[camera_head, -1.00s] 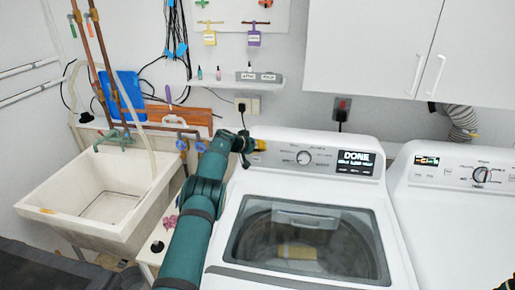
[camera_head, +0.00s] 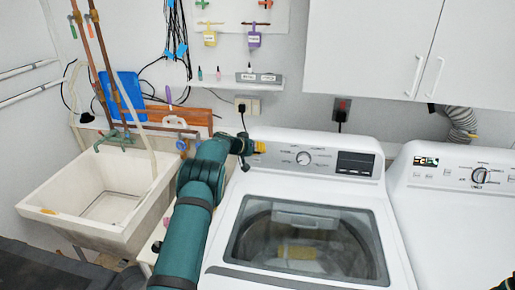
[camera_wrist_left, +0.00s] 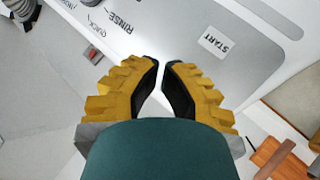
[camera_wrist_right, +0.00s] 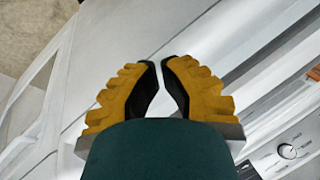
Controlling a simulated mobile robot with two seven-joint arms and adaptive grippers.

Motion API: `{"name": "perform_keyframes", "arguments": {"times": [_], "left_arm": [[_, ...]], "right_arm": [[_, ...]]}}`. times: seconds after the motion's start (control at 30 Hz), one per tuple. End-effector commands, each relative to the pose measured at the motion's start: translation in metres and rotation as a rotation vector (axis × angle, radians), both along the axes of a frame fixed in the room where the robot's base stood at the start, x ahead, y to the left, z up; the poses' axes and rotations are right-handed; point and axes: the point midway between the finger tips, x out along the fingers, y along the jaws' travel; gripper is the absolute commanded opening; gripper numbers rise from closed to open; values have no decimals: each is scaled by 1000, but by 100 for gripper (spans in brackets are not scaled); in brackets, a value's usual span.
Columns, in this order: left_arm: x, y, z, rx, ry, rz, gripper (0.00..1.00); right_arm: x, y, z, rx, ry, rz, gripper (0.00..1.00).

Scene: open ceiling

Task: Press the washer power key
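In the left wrist view the left fingertips (camera_wrist_left: 162,64) are close together over the panel near a START label (camera_wrist_left: 217,43). Whether they touch it is unclear, and I cannot pick out the power key. My right gripper (camera_wrist_right: 161,64) is also drawn together and empty, over white appliance surfaces.
A second white machine (camera_head: 455,205) with a dial stands close at the right. A sink (camera_head: 100,200) stands at the left. White cabinets (camera_head: 385,50) hang above, and a small shelf (camera_head: 238,82) is on the wall. A wall socket (camera_head: 248,104) is behind the washer.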

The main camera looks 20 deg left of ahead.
Motion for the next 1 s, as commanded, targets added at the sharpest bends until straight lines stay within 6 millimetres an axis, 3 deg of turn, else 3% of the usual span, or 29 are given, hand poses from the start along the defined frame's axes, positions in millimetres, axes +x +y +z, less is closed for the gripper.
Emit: {"name": "perform_keyframes", "arguments": {"times": [0.5, 1.0], "left_arm": [[-42, -12, 16, -1, 0, 0, 0], [-46, -14, 17, 0, 1, -2, 0]], "right_arm": [[0, 0, 0, 0, 0, 0, 0], [0, 0, 0, 0, 0, 0, 0]]}}
